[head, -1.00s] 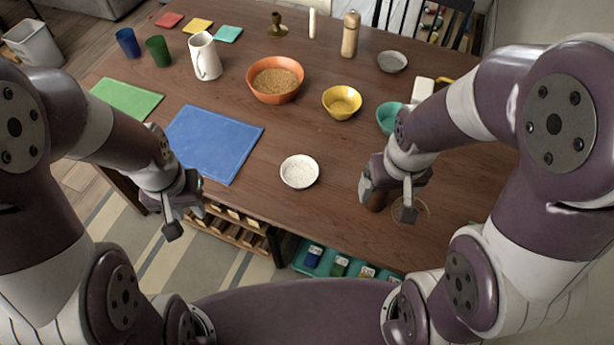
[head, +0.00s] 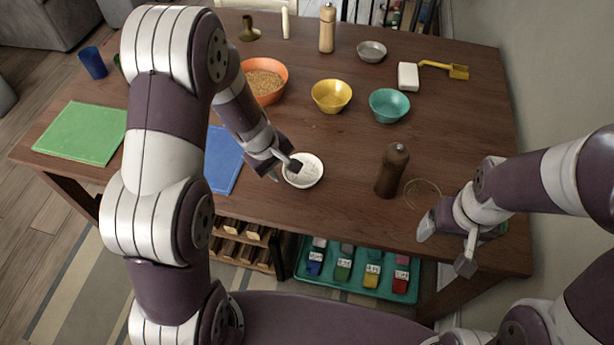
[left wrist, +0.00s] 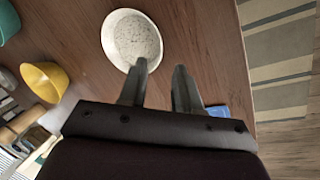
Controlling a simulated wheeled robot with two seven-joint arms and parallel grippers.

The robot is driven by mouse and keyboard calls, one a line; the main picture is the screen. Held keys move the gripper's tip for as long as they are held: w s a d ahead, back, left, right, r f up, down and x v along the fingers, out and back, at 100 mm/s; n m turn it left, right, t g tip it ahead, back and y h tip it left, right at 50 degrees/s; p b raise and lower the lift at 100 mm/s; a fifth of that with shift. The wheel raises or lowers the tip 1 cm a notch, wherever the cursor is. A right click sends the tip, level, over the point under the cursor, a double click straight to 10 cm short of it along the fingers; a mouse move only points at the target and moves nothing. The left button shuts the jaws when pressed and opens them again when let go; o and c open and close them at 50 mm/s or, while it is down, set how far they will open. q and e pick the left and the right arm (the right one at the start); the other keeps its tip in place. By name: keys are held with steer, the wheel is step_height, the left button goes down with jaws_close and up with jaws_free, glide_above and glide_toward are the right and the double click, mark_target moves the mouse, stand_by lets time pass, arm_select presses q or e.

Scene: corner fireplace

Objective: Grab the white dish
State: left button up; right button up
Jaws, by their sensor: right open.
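The white dish (head: 307,174) is a small round bowl with a speckled inside, on the wooden table near its front edge. It also shows in the left wrist view (left wrist: 132,40). My left gripper (head: 284,170) is open at the dish's left side. One finger overlaps the dish rim in view and the other is outside it; I cannot tell whether they touch it. In the left wrist view my left gripper (left wrist: 160,66) has an empty gap between its fingers. My right gripper (head: 446,250) is open and empty at the table's front right edge.
A brown pepper mill (head: 392,170) stands right of the dish, beside a thin ring (head: 422,194). Teal (head: 389,105), yellow (head: 331,96) and orange (head: 264,80) bowls stand behind. A blue mat (head: 224,162) lies left. A teal tray (head: 358,281) sits below the table edge.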

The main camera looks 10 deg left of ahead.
mark_target(290, 180)
arm_select(q)
steer(key=b+x, duration=0.2)
steer(key=x, duration=0.4)
steer(key=shift+w+d+f, duration=0.1)
steer(key=shift+d+f, duration=0.1)
steer(key=shift+f, duration=0.05)
steer(key=shift+r, duration=0.1)
steer(key=shift+c, duration=0.4)
jaws_close()
